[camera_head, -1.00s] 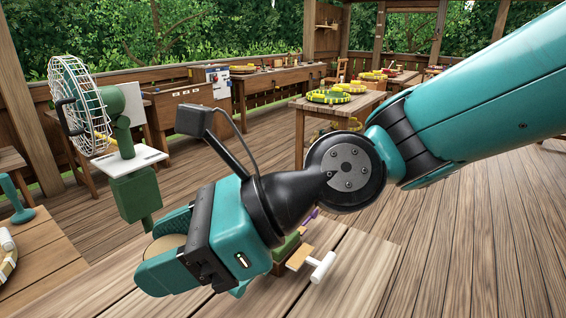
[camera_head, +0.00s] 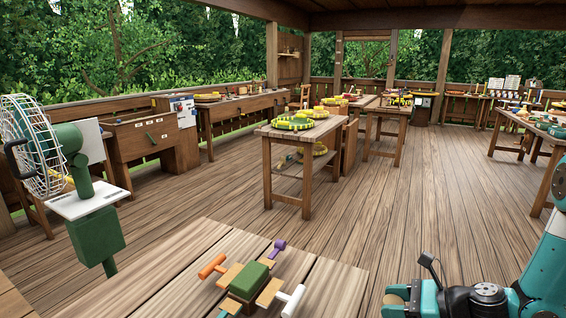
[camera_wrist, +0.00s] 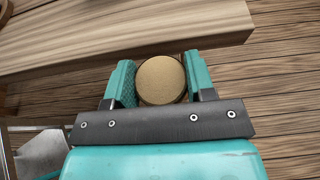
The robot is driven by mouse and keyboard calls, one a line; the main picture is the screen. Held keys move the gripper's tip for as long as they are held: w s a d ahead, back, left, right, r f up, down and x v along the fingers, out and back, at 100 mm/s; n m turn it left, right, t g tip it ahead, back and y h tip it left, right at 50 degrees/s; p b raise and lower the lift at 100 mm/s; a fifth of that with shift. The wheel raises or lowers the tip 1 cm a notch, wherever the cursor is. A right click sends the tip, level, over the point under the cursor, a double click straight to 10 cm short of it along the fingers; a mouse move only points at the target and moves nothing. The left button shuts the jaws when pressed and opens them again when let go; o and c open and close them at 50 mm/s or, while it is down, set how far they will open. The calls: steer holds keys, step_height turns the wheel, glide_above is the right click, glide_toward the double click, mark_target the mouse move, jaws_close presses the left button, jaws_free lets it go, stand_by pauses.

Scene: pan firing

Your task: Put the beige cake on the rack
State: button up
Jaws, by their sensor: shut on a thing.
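The beige cake (camera_wrist: 160,80) is a round tan disc. In the wrist view it sits between the two teal fingers of my gripper (camera_wrist: 160,72), which is shut on it from both sides. In the head view my gripper (camera_head: 394,303) is low at the right, beyond the right edge of the near wooden table. A small tan part of the cake (camera_head: 398,291) shows there; the rest is hidden by the gripper or the picture's edge. I cannot make out for certain which thing is the rack.
The near table (camera_head: 190,262) bears a green block (camera_head: 249,281) with several coloured handles. A green fan (camera_head: 80,165) stands at the left. A wooden table (camera_head: 292,130) with yellow-green rings stands mid-room. Benches line the back. The plank floor between is clear.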

steer(key=s+d+f+m+t+h, duration=0.1)
steer(key=s+d+f+m+t, duration=0.15)
steer(key=d, duration=0.35)
steer(key=w+a+r+n+g, duration=0.1)
steer(key=a, duration=0.1)
steer(key=w+a+r+n+g+y, duration=0.1)
steer(key=a, duration=0.2)
steer(key=w+a+r+n+g, duration=0.1)
steer(key=a, duration=0.2)
steer(key=shift+r, duration=0.3)
steer(key=s+a+r+n+g+y, duration=0.1)
steer(key=a+r+n+g, duration=0.1)
steer(key=a+r, duration=0.35)
steer(key=s+a+r+n+g+b, duration=0.1)
steer(key=s+a+r, duration=0.1)
steer(key=a, duration=0.6)
steer(key=s+a+r+n+g+y, duration=0.1)
steer(key=a+r+n+g, duration=0.1)
steer(key=a+r, duration=0.35)
steer(key=s+a+r+n+g, duration=0.2)
steer(key=s+a+r, duration=0.4)
steer(key=s+a, duration=0.2)
steer(key=s+a+r+n+g+h+b, duration=0.1)
steer(key=s+a+r+g, duration=0.2)
steer(key=s+a+r, duration=0.4)
steer(key=s+a, duration=0.2)
steer(key=s, duration=0.3)
steer(key=shift+s+a+n, duration=0.25)
steer(key=shift+s+n, duration=0.05)
steer(key=shift+n, duration=0.05)
